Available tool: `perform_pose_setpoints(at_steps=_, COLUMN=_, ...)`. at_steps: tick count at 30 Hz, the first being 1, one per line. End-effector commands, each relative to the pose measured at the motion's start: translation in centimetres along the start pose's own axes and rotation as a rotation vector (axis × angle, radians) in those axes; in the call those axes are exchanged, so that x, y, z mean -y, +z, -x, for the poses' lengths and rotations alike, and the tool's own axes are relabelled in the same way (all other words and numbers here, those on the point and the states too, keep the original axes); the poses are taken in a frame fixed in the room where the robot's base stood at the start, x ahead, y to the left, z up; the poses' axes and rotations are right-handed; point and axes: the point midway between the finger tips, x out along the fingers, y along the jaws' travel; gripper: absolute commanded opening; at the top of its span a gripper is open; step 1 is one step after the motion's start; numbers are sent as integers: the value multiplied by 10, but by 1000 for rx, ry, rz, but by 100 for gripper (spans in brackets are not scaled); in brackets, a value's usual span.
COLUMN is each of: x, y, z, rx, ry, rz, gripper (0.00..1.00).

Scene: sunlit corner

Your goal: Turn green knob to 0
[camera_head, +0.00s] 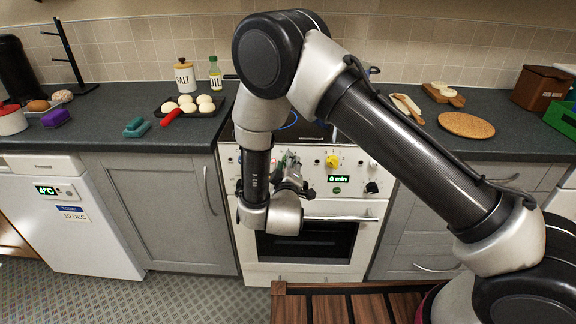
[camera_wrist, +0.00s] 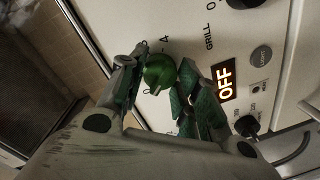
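The green knob (camera_wrist: 160,73) is on the white cooker panel, seen in the wrist view between my gripper's two fingers. A printed 4 is beside it, and the knob's other marks are mostly covered. My gripper (camera_wrist: 162,82) has one finger close on each side of the knob; I cannot tell whether both pads touch it. In the head view my gripper (camera_head: 291,172) is at the cooker's front panel and hides the green knob.
An orange OFF display (camera_wrist: 226,81) and a black knob (camera_wrist: 247,126) are near the right finger. In the head view a yellow knob (camera_head: 332,161), a green 0 min display (camera_head: 339,179) and a black knob (camera_head: 371,187) are right of my gripper. The oven handle (camera_head: 345,219) is below.

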Motion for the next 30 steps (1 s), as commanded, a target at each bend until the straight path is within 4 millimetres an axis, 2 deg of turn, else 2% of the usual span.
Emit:
perform_pose_setpoints(at_steps=1, x=0, y=-1, z=0, rx=-2, ry=0, rz=0, gripper=42)
perform_pose_setpoints(at_steps=3, x=0, y=-1, z=0, rx=-2, ry=0, rz=-1, gripper=55)
perform_pose_setpoints(at_steps=4, x=0, y=-1, z=0, rx=-2, ry=0, rz=-1, gripper=56)
perform_pose_setpoints(at_steps=14, x=0, y=-1, z=3, rx=-1, ry=-1, rz=-1, gripper=56)
perform_pose_setpoints(at_steps=17, x=1, y=-1, z=16, rx=-2, ry=-3, rz=-1, gripper=56)
perform_pose_setpoints(at_steps=24, x=1, y=-1, z=57, rx=-3, ry=-3, rz=0, gripper=56)
perform_pose_setpoints(at_steps=30, x=1, y=-1, z=74, rx=-2, ry=-1, rz=-1, gripper=56)
